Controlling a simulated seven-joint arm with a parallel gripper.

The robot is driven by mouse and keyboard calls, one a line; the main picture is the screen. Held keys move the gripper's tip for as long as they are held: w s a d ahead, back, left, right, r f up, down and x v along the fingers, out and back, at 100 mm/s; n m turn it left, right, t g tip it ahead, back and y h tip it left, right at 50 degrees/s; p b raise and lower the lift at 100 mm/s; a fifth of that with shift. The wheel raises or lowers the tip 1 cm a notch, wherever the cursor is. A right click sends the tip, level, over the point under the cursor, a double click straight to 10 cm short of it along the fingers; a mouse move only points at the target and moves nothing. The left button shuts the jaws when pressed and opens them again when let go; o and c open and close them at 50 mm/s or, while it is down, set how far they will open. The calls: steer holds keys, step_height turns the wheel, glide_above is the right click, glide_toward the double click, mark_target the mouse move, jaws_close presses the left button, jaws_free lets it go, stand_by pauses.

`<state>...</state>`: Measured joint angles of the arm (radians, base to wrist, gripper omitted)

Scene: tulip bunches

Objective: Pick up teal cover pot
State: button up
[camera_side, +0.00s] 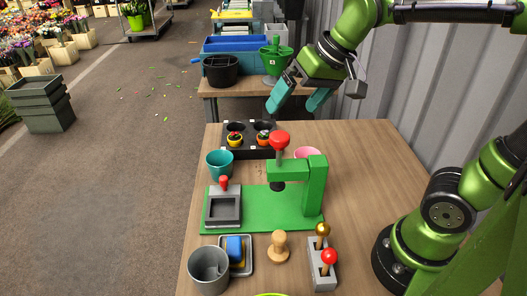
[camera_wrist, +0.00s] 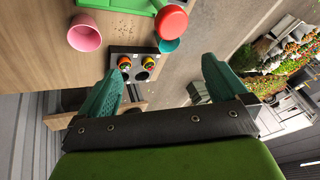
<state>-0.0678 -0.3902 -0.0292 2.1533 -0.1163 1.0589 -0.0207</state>
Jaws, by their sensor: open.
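The teal cover pot (camera_side: 219,166) stands upright on the wooden table, near its left edge. It is behind the green press and left of the black tray. In the wrist view the teal pot (camera_wrist: 168,46) is partly hidden behind a red knob (camera_wrist: 172,20). My gripper (camera_side: 295,99) is open, with nothing between its teal fingers. It is high above the far end of the table, to the right of and beyond the pot. In the wrist view the gripper (camera_wrist: 161,72) shows its fingers spread apart, with the pot well beyond the tips.
The green press (camera_side: 312,186) with its red knob stands upright near the pot. A black tray (camera_side: 247,154) holds small potted flowers, and a pink pot (camera_side: 307,153) sits right of it. A grey pot (camera_side: 208,270) and stamps stand in front. A second bench (camera_side: 225,88) is behind.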

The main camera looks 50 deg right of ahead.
steer(key=w+a+f+g, duration=0.1)
steer(key=w+a+g, duration=0.1)
steer(key=w, duration=0.9)
steer(key=n+g+h, duration=0.1)
steer(key=g+h, duration=0.1)
glide_above(219, 158)
steer(key=s+a, duration=0.2)
steer(key=s, duration=0.1)
step_height(219, 158, down, 18)
steer(key=r, duration=0.1)
steer(key=shift+w+d+f, duration=0.1)
steer(key=shift+f, duration=1.5)
steer(key=shift+w+f, duration=0.1)
steer(key=shift+f, duration=1.45)
steer(key=c, duration=1)
step_height(219, 158, up, 10)
steer(key=shift+r, duration=0.1)
